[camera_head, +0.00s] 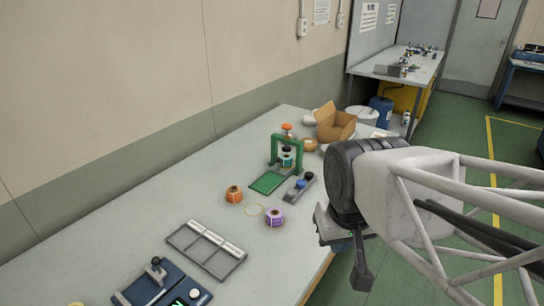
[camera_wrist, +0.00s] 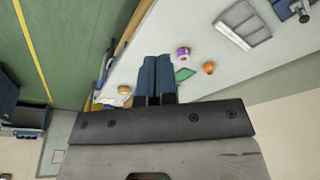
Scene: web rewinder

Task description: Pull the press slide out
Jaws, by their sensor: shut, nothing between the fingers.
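The green press (camera_head: 299,150) stands on the long grey table. It has an orange knob on top and a dark and white part inside its frame. The flat green press slide (camera_head: 268,182) lies at its front, extending from under the frame onto the table. In the wrist view a green patch, seemingly the slide (camera_wrist: 184,74), shows just right of the fingers. My gripper (camera_wrist: 155,80) has its blue-grey fingers together and empty.
An orange roll (camera_head: 234,194), a purple roll (camera_head: 275,217) and a small dark device with a blue knob (camera_head: 300,186) lie near the slide. A grey compartment tray (camera_head: 206,250) is nearer. An open cardboard box (camera_head: 334,123) stands behind the press.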

